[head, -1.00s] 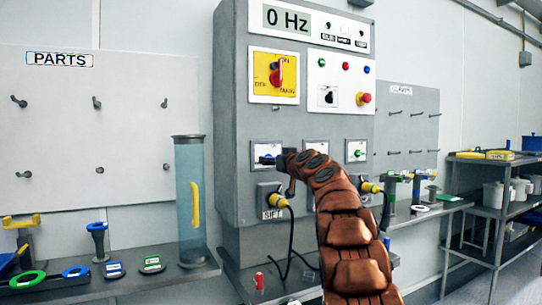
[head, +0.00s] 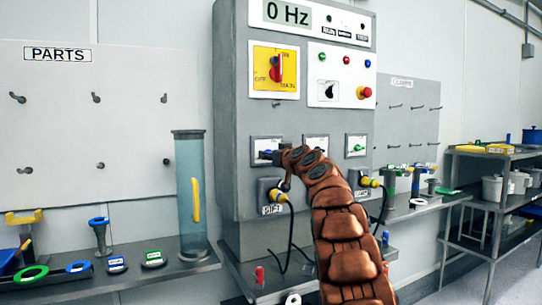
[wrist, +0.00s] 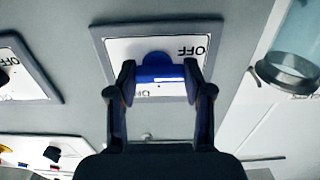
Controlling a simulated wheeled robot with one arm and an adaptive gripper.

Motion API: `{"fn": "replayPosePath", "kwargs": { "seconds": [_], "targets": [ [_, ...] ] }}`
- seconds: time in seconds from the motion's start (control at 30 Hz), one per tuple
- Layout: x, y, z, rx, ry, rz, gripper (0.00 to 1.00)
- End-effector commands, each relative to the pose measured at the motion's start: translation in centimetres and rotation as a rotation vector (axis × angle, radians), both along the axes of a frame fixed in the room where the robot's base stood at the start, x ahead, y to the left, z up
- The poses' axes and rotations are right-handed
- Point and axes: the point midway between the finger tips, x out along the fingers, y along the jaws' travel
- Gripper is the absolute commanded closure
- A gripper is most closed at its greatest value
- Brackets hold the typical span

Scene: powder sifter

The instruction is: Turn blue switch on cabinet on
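The grey cabinet (head: 232,120) stands in the middle of the head view. The blue switch (head: 268,152) sits on a white framed plate at its lower left front, largely hidden by my gripper (head: 272,157). In the wrist view the blue switch (wrist: 160,76) has its bar lying crosswise on the plate (wrist: 112,72), which reads OFF at its upper right and ON, partly hidden, lower down. The two dark fingers of my gripper (wrist: 159,78) are parted, one at each end of the bar. Whether they touch it I cannot tell.
Two similar plates (head: 316,143) are to the right of the blue switch. A clear tube (head: 190,210) stands on the shelf at left. A shelf rack (head: 478,200) stands at right.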

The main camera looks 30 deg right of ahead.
Motion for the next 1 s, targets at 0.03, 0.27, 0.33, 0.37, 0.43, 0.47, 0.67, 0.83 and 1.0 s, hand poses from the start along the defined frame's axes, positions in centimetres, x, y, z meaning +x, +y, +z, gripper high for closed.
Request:
{"fn": "replayPosePath", "kwargs": {
  "seconds": [0.03,0.27,0.33,0.37,0.43,0.47,0.67,0.83,1.0],
  "targets": [
    [0.0,0.01,0.01,0.0,0.0,0.0,0.58],
    [0.0,0.0,0.0,0.0,0.0,0.0,0.82],
    [0.0,0.0,0.0,0.0,0.0,0.0,0.84],
    [0.0,0.01,0.01,0.0,0.0,0.0,0.84],
    [0.0,0.02,0.01,0.003,0.0,0.0,0.84],
    [0.0,0.03,0.0,0.005,0.0,0.0,0.84],
    [0.07,0.15,-0.03,0.037,-0.004,0.002,0.84],
    [0.07,0.12,0.01,0.096,-0.011,0.001,0.84],
    [0.11,0.16,0.01,0.178,-0.017,0.001,0.84]
  ]
}}
